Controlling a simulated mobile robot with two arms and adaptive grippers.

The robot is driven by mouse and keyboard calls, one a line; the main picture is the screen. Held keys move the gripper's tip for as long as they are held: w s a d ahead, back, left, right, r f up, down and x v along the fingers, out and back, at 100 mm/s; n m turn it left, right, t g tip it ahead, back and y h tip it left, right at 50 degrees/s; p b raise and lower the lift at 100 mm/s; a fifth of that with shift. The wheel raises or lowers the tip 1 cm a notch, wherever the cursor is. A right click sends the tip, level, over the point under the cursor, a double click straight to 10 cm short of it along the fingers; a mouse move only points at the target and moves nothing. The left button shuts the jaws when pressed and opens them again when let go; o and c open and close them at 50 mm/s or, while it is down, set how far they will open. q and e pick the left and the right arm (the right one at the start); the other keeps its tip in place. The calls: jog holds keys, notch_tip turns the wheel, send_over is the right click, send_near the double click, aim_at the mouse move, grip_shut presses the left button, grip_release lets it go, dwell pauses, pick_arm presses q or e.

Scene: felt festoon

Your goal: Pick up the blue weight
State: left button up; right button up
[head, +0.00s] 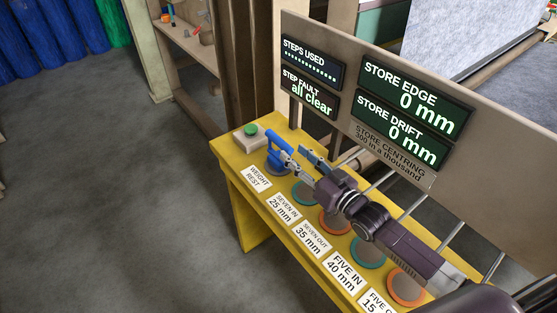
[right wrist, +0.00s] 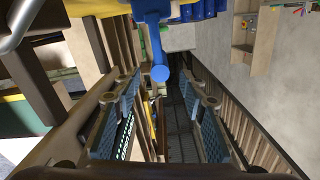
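The blue weight (head: 272,143) stands at the far left end of the yellow bench, at the spot labelled "WEIGHT REST". My right gripper (head: 301,158) reaches along the bench from the right, its fingers spread and empty, close beside the weight. In the head view one finger partly overlaps the weight's lower part. In the right wrist view the two fingers are wide apart, and the blue weight (right wrist: 154,35) shows beyond the tips, at the top middle, not between the finger pads. Whether a finger touches it cannot be told. My left gripper is not in view.
The yellow bench (head: 232,180) carries a row of labelled round pads, partly under my right arm. A green button (head: 251,130) on a white box sits behind the weight. A display board (head: 350,50) stands along the back, reading "all clear". Open floor lies left.

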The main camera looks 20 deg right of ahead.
aim_at(280, 142)
jog(key=shift+w+a, duration=0.15)
jog(key=shift+w, duration=0.3)
jog(key=shift+w+a, duration=0.2)
jog(key=shift+w, duration=0.25)
jog(key=p+x, duration=0.2)
jog(key=x, duration=0.3)
jog(key=shift+f, duration=0.1)
jog(key=shift+w+a+f, duration=0.15)
jog(key=shift+w, duration=0.25)
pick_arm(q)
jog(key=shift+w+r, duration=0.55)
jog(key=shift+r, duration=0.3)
pick_arm(e)
grip_shut()
